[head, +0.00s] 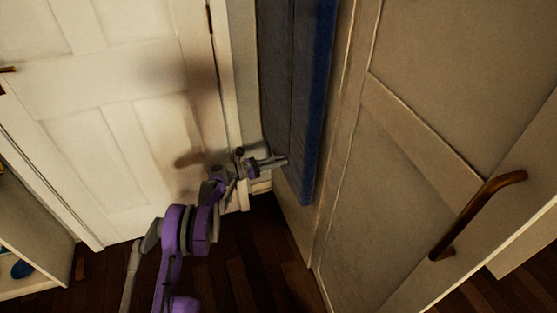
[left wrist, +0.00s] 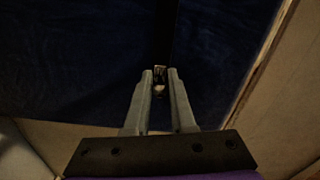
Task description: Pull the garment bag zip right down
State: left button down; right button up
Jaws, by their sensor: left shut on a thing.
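The garment bag (head: 318,120) is a long dark blue cover hanging upright in the narrow space between the white door and the wardrobe. A thin line runs down its front in the head view. In the left wrist view the bag (left wrist: 70,60) fills most of the picture, with a darker strip running up from the zip pull (left wrist: 159,72). My left gripper (head: 282,161) is at the bag's front, low down near its bottom end. In the left wrist view its fingers (left wrist: 161,84) are shut on the small metallic zip pull. My right gripper is out of view.
A white panelled door (head: 110,110) stands left of the bag. A beige wardrobe (head: 400,180) with a bronze handle (head: 478,215) stands close on the right. A pale shelf unit (head: 30,250) is at the lower left. Dark wooden floor (head: 255,260) is clear below the bag.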

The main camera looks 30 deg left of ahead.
pick_arm(q)
jog(key=shift+d+f, duration=0.1)
jog(key=shift+f, duration=0.05)
jog(key=c, duration=0.8)
grip_release()
jog(key=shift+c, duration=0.2)
jog(key=shift+s, duration=0.1)
jog(key=shift+s+a, duration=0.25)
jog(key=shift+a, duration=0.15)
jog(key=p+v, duration=0.2)
jog(key=v, duration=0.8)
